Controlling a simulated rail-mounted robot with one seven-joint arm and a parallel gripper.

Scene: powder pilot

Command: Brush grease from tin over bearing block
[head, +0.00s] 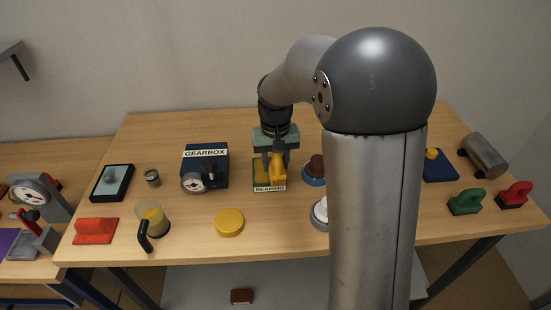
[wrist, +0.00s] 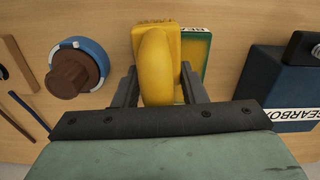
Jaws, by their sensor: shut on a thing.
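My gripper (head: 276,150) is shut on a yellow piece with an arched handle (wrist: 156,68), also visible in the head view (head: 277,170). No bristles show, so I cannot tell if it is the brush. It is over or on a green and yellow block (head: 263,181) labelled BEARING; whether they touch is unclear. The block's green edge and part of its label show in the wrist view (wrist: 197,50). A round blue container with a brown lump (wrist: 72,50), possibly the grease tin, stands beside it, also in the head view (head: 310,181), partly hidden by my arm.
A blue gearbox (head: 205,158) stands left of the bearing block. A yellow disc (head: 229,222) and a jug (head: 152,218) are in front on the left. Green (head: 466,202) and red (head: 514,194) handled pieces lie far right. Bare table lies between the disc and block.

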